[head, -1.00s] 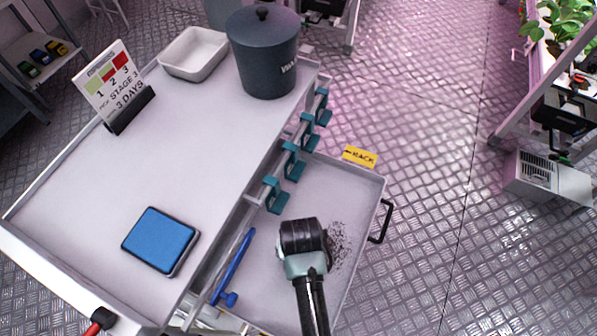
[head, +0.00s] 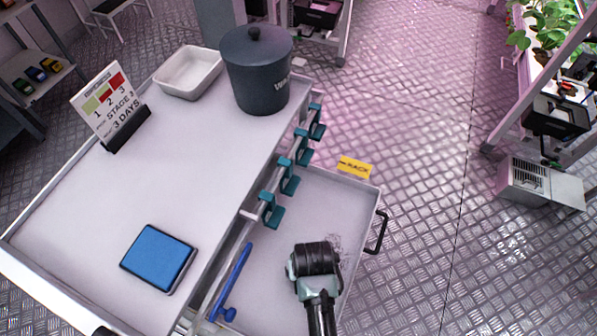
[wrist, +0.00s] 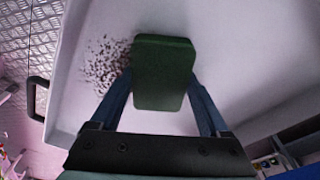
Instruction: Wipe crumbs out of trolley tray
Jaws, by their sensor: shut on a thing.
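The trolley tray (head: 335,200) is a pale pull-out tray at the trolley's right side, with a black handle (head: 377,232); its floor also fills much of the wrist view (wrist: 240,40). My gripper (head: 316,258) is over the tray's near right part. In the wrist view my gripper (wrist: 163,92) is shut on a dark green block-like pad (wrist: 164,60), one finger on each side. Dark crumbs (wrist: 104,66) lie left of the pad in the wrist view. I cannot tell whether the pad touches the tray.
The trolley top holds a blue pad (head: 158,258), a sign (head: 108,105), a white dish (head: 188,72) and a dark lidded bin (head: 258,75). Teal hooks (head: 285,178) and a blue tool (head: 233,283) line the tray's left side. Open floor lies right.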

